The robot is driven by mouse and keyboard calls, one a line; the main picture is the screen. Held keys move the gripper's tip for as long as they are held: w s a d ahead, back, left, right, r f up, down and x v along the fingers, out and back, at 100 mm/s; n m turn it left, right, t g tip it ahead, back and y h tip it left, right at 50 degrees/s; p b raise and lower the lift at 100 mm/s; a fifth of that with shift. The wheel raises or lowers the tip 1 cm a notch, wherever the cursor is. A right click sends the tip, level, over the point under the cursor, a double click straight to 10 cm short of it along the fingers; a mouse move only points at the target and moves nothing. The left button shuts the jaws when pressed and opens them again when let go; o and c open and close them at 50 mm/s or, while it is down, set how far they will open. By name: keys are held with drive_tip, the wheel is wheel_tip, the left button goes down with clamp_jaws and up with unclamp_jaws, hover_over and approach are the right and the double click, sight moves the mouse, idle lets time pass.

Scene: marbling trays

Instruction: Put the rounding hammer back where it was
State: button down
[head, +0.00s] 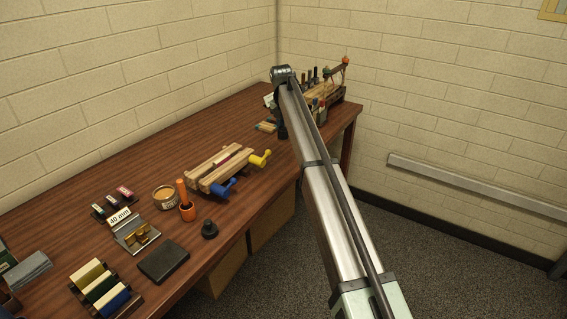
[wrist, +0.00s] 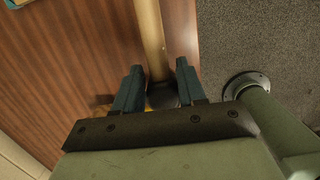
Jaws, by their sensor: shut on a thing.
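In the wrist view my gripper (wrist: 160,73) is shut on a pale wooden handle (wrist: 151,38), which I take to be the rounding hammer's. The handle runs up out of the frame between the two blue-grey fingers. A dark rounded part (wrist: 164,94) shows between the fingers, low down; I cannot tell whether it is the hammer's head. The wooden bench top lies to the left and grey carpet to the right. In the head view my arm reaches over the far end of the bench and hides most of my gripper. I cannot make out the hammer there.
A wooden tool rack (head: 343,92) stands at the bench's far end, partly behind my arm. A wooden clamp (head: 212,172) with blue and yellow handles sits mid-bench. Nearer are a tin (head: 165,199), a black pad (head: 163,261) and a block tray (head: 125,306). Carpet lies right of the bench.

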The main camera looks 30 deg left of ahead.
drive_tip(key=shift+f, duration=4.95)
drive_tip(key=shift+f, duration=0.1)
drive_tip(key=c, duration=0.6)
unclamp_jaws()
drive_tip(key=shift+c, duration=0.2)
drive_tip(key=r, duration=0.4)
drive_tip(key=s+r, duration=0.1)
drive_tip(key=r, duration=0.3)
drive_tip(key=s+r, duration=0.1)
drive_tip(key=r, duration=0.3)
